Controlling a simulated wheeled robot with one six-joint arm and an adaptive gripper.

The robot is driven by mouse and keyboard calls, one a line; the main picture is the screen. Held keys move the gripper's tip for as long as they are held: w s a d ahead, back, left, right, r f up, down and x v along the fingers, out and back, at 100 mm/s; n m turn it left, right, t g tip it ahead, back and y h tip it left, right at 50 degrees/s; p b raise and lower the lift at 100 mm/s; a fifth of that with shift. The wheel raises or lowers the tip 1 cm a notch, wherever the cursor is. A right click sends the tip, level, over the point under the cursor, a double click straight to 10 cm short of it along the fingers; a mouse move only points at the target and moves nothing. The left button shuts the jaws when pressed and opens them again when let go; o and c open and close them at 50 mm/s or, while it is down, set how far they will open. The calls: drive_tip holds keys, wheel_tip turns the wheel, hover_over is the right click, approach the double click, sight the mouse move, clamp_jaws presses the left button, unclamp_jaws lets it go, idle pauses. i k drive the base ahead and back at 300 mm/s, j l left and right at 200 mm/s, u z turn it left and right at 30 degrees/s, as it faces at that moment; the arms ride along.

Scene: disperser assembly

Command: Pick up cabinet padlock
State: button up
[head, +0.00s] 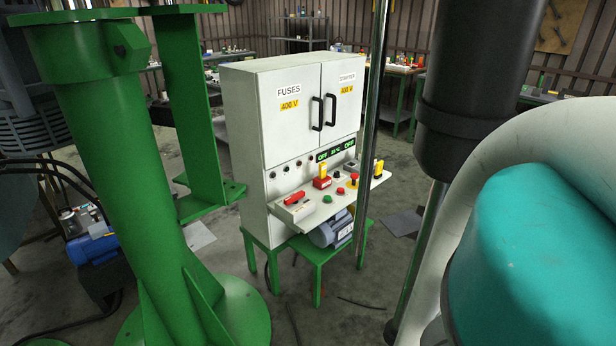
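The light grey cabinet (255,120) stands on a green stand in the middle of the head view. Its two doors are shut and carry black handles (323,112). A sloping control shelf (300,214) juts out below them. On it are a red block with a yellow upright part (322,178), a red bar-shaped part (294,198) and a yellow upright piece (378,168) at the right end. I cannot tell for sure which of these small parts is the padlock. My gripper is not in view.
A thick green column (125,170) with a flanged base stands at the left. A thin metal pole (366,120) passes in front of the cabinet's right side. My arm's teal-capped link fills the lower right. Workbenches (400,70) stand behind.

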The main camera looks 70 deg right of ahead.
sight(322, 167)
drive_tip(key=i+z, duration=0.2)
drive_tip(key=i, duration=0.45)
drive_tip(key=i+l+z, duration=0.2)
drive_tip(key=i, duration=0.25)
drive_tip(key=i+z, duration=0.25)
drive_tip(key=i, duration=0.25)
drive_tip(key=i+l, duration=0.1)
drive_tip(key=l, duration=0.2)
drive_tip(key=i+l+u, duration=0.1)
drive_tip(key=l, duration=0.15)
drive_tip(key=k+l+z, duration=0.25)
drive_tip(key=k+z, duration=0.35)
drive_tip(key=i+l, duration=0.15)
drive_tip(key=j, duration=0.15)
drive_tip(key=i+l, duration=0.25)
drive_tip(key=l, duration=0.15)
